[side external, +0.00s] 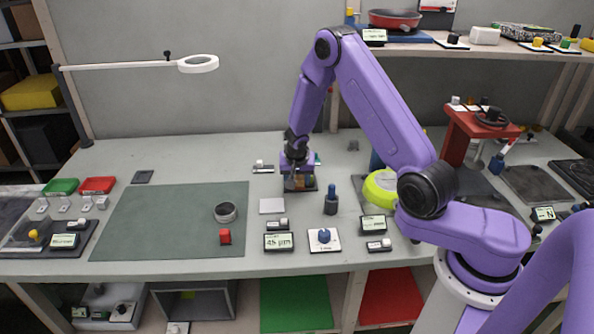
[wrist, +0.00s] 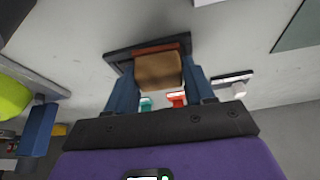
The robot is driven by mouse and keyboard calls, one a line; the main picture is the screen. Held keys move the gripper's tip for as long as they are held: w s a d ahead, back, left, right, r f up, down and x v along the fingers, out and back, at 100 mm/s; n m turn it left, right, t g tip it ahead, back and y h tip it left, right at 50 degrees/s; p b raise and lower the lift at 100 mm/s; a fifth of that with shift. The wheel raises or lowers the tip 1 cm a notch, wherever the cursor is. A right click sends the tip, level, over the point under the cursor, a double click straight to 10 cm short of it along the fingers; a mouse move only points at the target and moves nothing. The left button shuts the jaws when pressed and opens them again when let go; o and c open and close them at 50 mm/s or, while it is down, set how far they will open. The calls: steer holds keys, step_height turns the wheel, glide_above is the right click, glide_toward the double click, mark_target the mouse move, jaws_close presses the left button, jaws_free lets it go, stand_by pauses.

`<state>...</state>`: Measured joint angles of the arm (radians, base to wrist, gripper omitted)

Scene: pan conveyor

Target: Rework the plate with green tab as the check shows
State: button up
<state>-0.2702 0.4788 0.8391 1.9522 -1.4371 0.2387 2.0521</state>
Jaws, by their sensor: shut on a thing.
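My gripper (side external: 300,186) is low over the bench, right of the green mat. Its blue fingers (wrist: 159,85) stand either side of a tan block (wrist: 158,70) and are shut on it. The block is at a dark, reddish-edged base (wrist: 122,55); whether it rests on it or is lifted, I cannot tell. Behind the block, in the wrist view, show a small green tab (wrist: 146,103) and a red tab (wrist: 177,99); the plates they belong to are mostly hidden. A bit of teal (side external: 318,158) shows behind my gripper in the side view.
A display reading about 45 µm (side external: 278,241) and a blue knob box (side external: 323,238) stand in front.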

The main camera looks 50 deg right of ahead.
mark_target(297, 177)
steer(key=shift+w+d+f, duration=0.15)
steer(key=shift+w+d, duration=0.15)
steer(key=shift+c, duration=0.3)
steer(key=shift+w+d+f, duration=0.1)
steer(key=shift+w+d, duration=1.7)
steer(key=shift+s+a, duration=2.1)
steer(key=shift+a, duration=0.05)
steer(key=shift+r, duration=4.1)
